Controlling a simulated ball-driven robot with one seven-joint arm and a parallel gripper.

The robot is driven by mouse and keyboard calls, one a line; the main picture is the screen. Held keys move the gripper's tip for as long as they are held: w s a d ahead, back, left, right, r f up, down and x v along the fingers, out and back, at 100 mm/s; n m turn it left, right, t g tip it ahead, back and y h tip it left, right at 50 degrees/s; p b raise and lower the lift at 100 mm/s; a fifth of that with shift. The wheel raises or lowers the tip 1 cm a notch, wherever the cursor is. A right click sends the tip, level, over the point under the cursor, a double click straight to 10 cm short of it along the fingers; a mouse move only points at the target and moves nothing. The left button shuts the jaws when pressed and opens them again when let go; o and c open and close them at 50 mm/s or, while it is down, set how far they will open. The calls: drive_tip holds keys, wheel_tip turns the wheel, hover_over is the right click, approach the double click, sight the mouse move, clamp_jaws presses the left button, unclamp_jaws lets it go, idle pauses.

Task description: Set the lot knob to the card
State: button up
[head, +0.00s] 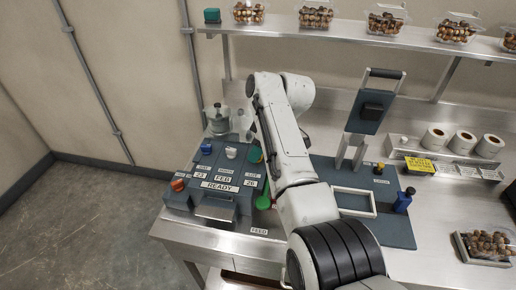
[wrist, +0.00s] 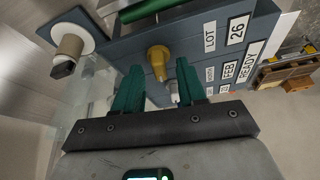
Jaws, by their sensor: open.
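The blue-grey console (head: 172,198) has windows reading 23, FEB and 26 (head: 250,183) above a READY plate (head: 220,187). In the wrist view, a yellow knob (wrist: 158,58) stands beside the LOT label (wrist: 209,37) and its 26 window (wrist: 237,29). My gripper (wrist: 158,72) is open, its green fingers spread to either side of that knob in the picture; I cannot tell whether they touch it. In the head view my arm hides the yellow knob, and one green fingertip shows (head: 255,154). A yellow card (head: 420,165) stands below the shelf; its writing is too small to read.
A press panel (head: 371,108) stands right of my arm. White rolls (head: 463,142) and filled clamshells (head: 387,22) are behind.

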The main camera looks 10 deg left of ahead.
drive_tip(key=shift+r, duration=0.1)
drive_tip(key=b+v, duration=0.1)
drive_tip(key=v, duration=0.9)
drive_tip(key=shift+r, duration=0.25)
drive_tip(key=shift+s, duration=0.1)
